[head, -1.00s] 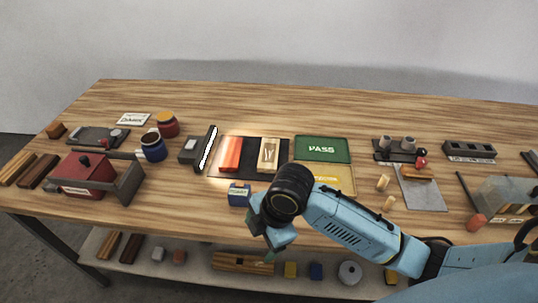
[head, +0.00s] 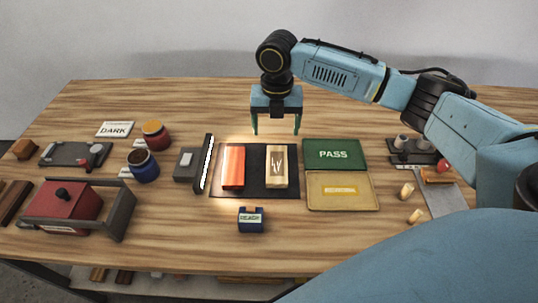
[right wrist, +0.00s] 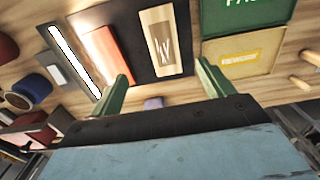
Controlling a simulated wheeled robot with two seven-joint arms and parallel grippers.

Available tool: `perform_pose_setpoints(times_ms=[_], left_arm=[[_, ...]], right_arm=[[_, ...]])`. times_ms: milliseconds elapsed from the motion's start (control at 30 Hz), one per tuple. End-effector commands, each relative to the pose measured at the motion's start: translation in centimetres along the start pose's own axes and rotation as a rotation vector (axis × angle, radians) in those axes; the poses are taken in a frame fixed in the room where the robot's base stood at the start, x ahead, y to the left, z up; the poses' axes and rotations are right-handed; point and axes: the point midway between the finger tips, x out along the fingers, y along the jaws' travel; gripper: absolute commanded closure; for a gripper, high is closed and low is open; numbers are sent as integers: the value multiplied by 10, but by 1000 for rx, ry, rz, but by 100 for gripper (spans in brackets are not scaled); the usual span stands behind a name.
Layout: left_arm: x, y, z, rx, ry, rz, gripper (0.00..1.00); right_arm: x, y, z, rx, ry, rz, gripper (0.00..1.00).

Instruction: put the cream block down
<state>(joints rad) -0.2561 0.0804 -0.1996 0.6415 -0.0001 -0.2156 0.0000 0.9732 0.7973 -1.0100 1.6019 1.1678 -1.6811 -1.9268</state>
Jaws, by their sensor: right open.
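The cream block (head: 277,168), with a dark mark on its top, lies on the dark mat (head: 256,192), to the right of an orange block (head: 233,167). My right gripper (head: 276,132) is open and empty, above and behind the mat, with its two green fingers pointing down. In the right wrist view the cream block (right wrist: 164,42) shows beyond the open fingers (right wrist: 162,82), apart from them. My left gripper is not in view.
A green PASS tray (head: 320,163) and a yellow tray (head: 326,203) sit right of the mat. A lit bar (head: 206,164) stands at its left. A blue holder (head: 251,224) is in front. Jars (head: 157,143) and a red box (head: 74,205) are further left.

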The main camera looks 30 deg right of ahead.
Motion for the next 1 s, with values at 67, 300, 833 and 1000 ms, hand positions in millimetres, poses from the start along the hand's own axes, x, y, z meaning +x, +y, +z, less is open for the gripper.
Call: perform_pose_setpoints(times_ms=[67,300,833,1000], left_arm=[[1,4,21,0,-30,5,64],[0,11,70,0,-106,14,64],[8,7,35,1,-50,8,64],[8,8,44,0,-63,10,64]], right_arm=[[17,-1,-2,0,5,-5,20],[61,0,-1,0,3,-3,20],[119,-4,-3,1,2,-2,20],[126,-4,-3,-1,0,-2,20]])
